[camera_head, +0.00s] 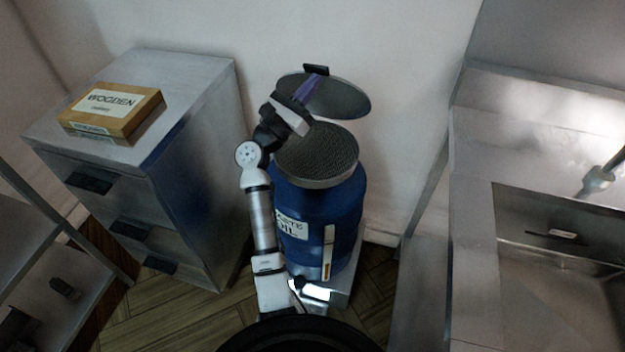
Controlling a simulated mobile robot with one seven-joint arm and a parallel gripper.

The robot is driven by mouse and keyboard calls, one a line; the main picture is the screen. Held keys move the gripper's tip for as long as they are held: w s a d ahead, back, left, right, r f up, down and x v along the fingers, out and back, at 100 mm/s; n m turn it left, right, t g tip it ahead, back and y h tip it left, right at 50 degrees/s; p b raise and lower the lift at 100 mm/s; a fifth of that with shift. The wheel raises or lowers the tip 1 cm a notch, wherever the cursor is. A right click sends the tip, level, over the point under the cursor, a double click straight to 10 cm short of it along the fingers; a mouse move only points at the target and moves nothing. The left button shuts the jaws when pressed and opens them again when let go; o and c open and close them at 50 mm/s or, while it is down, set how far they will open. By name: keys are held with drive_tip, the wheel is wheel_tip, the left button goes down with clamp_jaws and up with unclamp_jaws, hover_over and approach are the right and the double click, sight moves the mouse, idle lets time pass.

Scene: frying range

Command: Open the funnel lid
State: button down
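The funnel (321,172) sits on top of a blue waste oil drum (344,212), with a dark mesh across its mouth. Its round grey lid (343,98) is raised and tilted above the funnel, towards the wall. A small dark tab (316,69) stands at the lid's far edge. My gripper (308,88) is at the left part of the lid, with purplish fingers overlapping it in the picture. I cannot tell whether the fingers touch the lid or how far apart they are.
A metal drawer cabinet (190,150) stands left of the drum, with a wooden cutlery box (112,112) on top. A metal sink (560,285) is at the right. The wall is close behind the drum. A shelf (70,275) is at lower left.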

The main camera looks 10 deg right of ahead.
sight(311, 73)
drive_tip(key=shift+w, duration=0.1)
drive_tip(key=shift+w+d+r+b, duration=0.2)
drive_tip(key=shift+w+d+r, duration=0.15)
drive_tip(key=shift+w, duration=0.3)
drive_tip(key=shift+w+d+r+b, duration=0.25)
drive_tip(key=shift+w+r, duration=0.25)
drive_tip(key=shift+w, duration=0.15)
drive_tip(key=shift+w+d+r+b, duration=0.15)
drive_tip(key=shift+w+d+r, duration=0.2)
drive_tip(key=shift+w, duration=0.3)
drive_tip(key=w, duration=0.1)
drive_tip(key=w+b, duration=0.1)
drive_tip(key=w+d+r+b, duration=0.1)
drive_tip(key=shift+d, duration=0.1)
drive_tip(key=shift+w+d+r, duration=0.15)
drive_tip(key=shift+w+r, duration=0.15)
drive_tip(key=shift+w, duration=0.25)
drive_tip(key=shift+b, duration=0.3)
